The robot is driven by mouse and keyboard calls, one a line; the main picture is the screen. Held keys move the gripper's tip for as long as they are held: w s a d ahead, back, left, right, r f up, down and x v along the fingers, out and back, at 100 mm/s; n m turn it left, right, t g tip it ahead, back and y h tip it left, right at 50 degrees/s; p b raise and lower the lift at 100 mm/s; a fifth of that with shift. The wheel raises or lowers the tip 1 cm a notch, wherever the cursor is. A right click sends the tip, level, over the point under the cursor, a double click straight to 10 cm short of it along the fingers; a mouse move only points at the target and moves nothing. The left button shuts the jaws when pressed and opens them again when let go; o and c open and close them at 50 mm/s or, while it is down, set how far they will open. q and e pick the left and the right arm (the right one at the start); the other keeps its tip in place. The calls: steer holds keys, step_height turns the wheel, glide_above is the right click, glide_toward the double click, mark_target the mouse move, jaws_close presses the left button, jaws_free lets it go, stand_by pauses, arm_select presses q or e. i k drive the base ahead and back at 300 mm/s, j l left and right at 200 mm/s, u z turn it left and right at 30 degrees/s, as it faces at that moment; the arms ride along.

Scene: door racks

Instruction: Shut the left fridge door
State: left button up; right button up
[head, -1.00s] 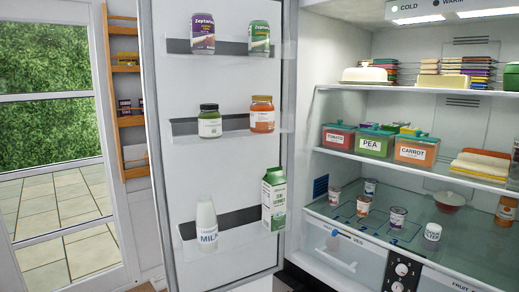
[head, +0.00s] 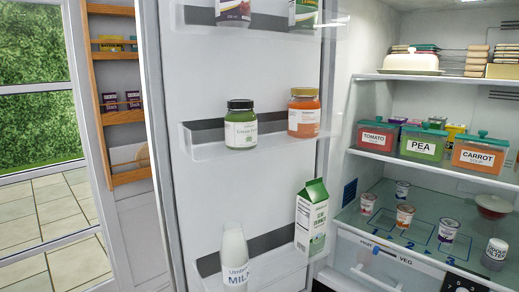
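The left fridge door (head: 225,82) stands open, its inner side facing me, in the middle of the head view. Its racks hold two cans at the top, cut off by the frame edge, a green jar (head: 241,125) and an orange jar (head: 304,113) in the middle, and a milk bottle (head: 234,258) and a green-and-white carton (head: 312,218) at the bottom. The carton looks tilted. The door's outer edge (head: 158,150) is on the left. Neither of my grippers is in view.
The fridge interior to the right has a shelf with labelled tubs (head: 424,143), a butter dish (head: 411,61) and several small cups on the lower glass shelf (head: 385,205). A wooden wall rack (head: 116,90) stands left of the door, beside a glazed door (head: 35,140).

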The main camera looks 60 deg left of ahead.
mark_target(190, 66)
steer(key=k+j, duration=0.1)
steer(key=j, duration=0.35)
steer(key=j+z, duration=0.1)
steer(key=j, duration=0.35)
steer(key=k+j, duration=0.15)
steer(key=j, duration=0.3)
steer(key=k+j, duration=0.1)
steer(key=j, duration=0.35)
steer(key=j+z, duration=0.1)
steer(key=j, duration=0.35)
steer(key=k+j, duration=0.2)
steer(key=j, duration=0.25)
steer(key=k+j, duration=0.1)
steer(key=j, duration=0.35)
steer(key=k+j+z, duration=0.1)
steer(key=j, duration=0.35)
